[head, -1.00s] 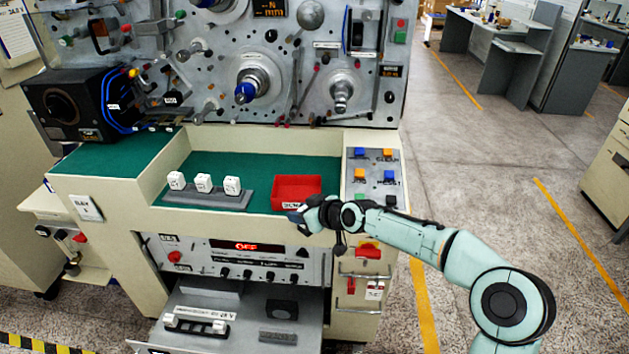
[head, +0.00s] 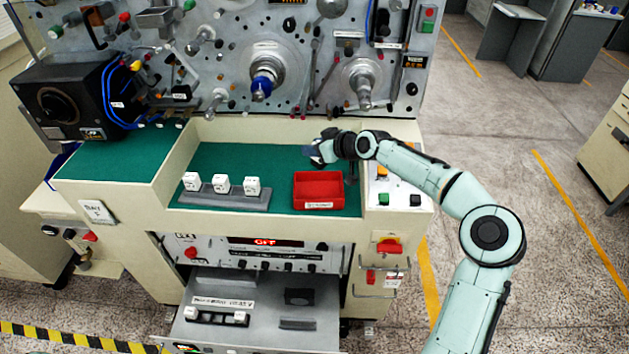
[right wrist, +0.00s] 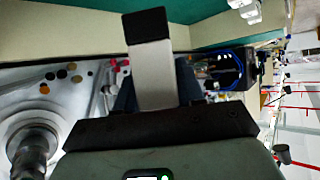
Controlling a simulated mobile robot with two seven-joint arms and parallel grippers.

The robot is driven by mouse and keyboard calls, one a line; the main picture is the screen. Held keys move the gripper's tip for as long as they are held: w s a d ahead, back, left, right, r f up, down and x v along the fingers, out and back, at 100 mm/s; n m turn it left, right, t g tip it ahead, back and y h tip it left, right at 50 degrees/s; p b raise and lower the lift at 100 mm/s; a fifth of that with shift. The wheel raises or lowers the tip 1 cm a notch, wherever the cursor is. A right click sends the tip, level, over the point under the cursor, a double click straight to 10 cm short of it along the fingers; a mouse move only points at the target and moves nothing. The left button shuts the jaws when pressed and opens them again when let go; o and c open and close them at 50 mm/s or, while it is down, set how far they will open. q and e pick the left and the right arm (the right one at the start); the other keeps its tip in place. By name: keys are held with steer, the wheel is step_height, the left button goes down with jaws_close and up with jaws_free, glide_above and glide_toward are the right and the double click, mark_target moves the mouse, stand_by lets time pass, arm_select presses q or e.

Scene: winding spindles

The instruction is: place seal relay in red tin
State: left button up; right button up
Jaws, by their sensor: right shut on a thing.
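The red tin (head: 320,188) is an open, shallow box on the green mat, with a white label on its front wall; it looks empty. My right gripper (head: 316,154) is just beyond the tin's back edge in the head view, its height above the mat hard to tell. My left gripper is out of view.
Three white blocks (head: 221,184) stand on a grey rack (head: 225,198) left of the tin. A button panel (head: 392,188) lies to its right. The machine face with spindles (head: 265,75) rises behind. An open grey drawer (head: 262,318) juts out below.

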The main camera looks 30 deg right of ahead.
steer(key=f, duration=1.2)
steer(key=shift+w+f, duration=0.2)
steer(key=shift+f, duration=0.05)
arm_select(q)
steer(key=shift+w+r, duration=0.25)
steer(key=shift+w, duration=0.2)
arm_select(e)
steer(key=shift+f, duration=0.2)
steer(key=o, duration=0.9)
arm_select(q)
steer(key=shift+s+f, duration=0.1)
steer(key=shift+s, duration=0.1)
arm_select(e)
steer(key=shift+s, duration=0.1)
